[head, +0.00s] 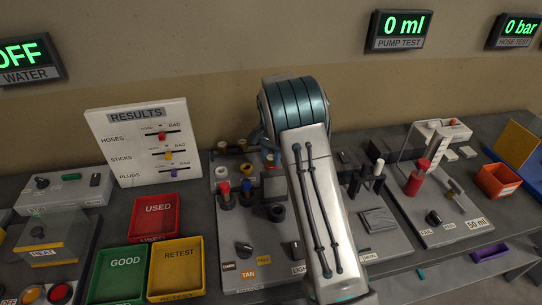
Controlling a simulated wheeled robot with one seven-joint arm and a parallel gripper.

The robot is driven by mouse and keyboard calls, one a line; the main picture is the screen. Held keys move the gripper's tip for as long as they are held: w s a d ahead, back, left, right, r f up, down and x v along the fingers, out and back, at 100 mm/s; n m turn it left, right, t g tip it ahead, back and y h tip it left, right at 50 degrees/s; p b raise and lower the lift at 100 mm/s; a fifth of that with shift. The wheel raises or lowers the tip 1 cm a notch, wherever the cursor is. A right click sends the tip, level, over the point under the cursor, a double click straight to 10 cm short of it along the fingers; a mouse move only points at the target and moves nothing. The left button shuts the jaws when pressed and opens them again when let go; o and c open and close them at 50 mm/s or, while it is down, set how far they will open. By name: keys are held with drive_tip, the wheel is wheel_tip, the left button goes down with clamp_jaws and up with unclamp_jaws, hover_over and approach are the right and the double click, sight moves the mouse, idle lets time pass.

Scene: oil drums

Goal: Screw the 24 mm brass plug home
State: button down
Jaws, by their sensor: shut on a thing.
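My arm rises through the middle of the head view, and its large rounded joint hides part of the grey fixture board (232,270) behind it. My gripper is hidden behind the arm, so neither its fingers nor anything in them shows. Small tan, brass-like tops (222,145) stand at the back left of the board. I cannot tell whether one is the 24 mm brass plug. A red-topped piece (224,188) and a blue-topped piece (246,186) stand in dark holders on the board. A dark ring (276,212) lies beside the arm.
A green GOOD tray (122,262), yellow RETEST tray (176,255) and red USED tray (159,212) stand left of the board. The RESULTS panel (137,113) stands behind them. To the right are a red pump (418,178) and an orange bin (497,180).

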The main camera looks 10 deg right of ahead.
drive_tip(key=m, duration=0.4)
drive_tip(key=shift+p, duration=0.35)
drive_tip(key=c, duration=0.9)
unclamp_jaws()
drive_tip(key=shift+c, duration=0.2)
drive_tip(key=n+b, duration=0.1)
drive_tip(key=n, duration=0.4)
drive_tip(key=shift+n, duration=0.3)
drive_tip(key=n, duration=0.6)
drive_tip(key=shift+n+b, duration=0.3)
drive_tip(key=shift+b, duration=0.05)
drive_tip(key=n, duration=0.6)
drive_tip(key=n+p, duration=0.1)
drive_tip(key=n, duration=0.5)
drive_tip(key=shift+n, duration=0.3)
